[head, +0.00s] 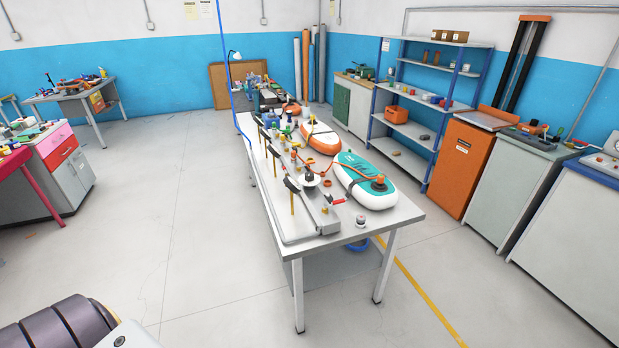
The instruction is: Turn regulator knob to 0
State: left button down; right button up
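I cannot pick out the regulator knob for certain, and no dial mark or number is readable from here. A long work table (395,221) stands in the middle of the view. On it are a grey metal fixture (303,237) with several small knobs and fittings, and a round white-and-dark piece (308,180). A small round white-and-dark item (361,221) sits near the table's front edge. A teal and white inflatable board (364,179) and an orange and white one (321,138) lie on the right side. Neither of my grippers is in view.
An orange cabinet (462,168), pale cabinets (513,190) and a blue-framed shelf (412,131) line the right. A drawer cabinet (60,160) and another table (72,95) stand left. The floor (170,210) left of the long table is clear. A blue hose (224,50) hangs down.

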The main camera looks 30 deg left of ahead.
aim_at(308, 176)
jog(key=i+j+z, duration=0.15)
jog(key=j, duration=0.35)
jog(key=j+z, duration=0.15)
jog(key=j, duration=0.35)
jog(key=i+j+z, duration=0.1)
jog(key=j, duration=0.45)
